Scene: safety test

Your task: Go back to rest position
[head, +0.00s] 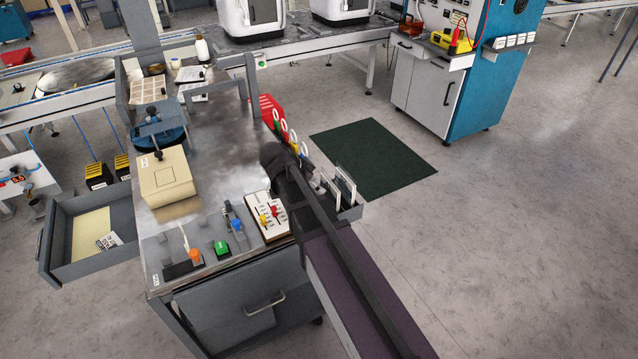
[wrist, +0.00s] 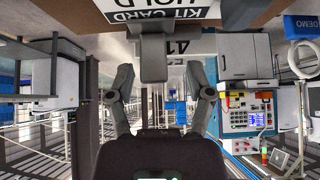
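My gripper shows in the wrist view (wrist: 160,78) with its two fingers well apart and nothing seen between the fingertips. A grey block (wrist: 154,58) stands beyond them, below a white sign (wrist: 160,14) reading "KIT CARD"; I cannot tell how far off it is. In the head view my arm reaches up from the bottom to the right edge of the metal-topped bench (head: 215,120). Its dark end (head: 277,160) is beside the red panel; the fingers cannot be made out there.
A red panel (head: 268,108) with ring-shaped tags stands at the bench's right edge. A holder with white plates (head: 345,188) is close to my arm. A beige box (head: 166,178) and a switch board (head: 268,215) are on the bench. An open drawer (head: 90,235) juts left. The right floor is clear.

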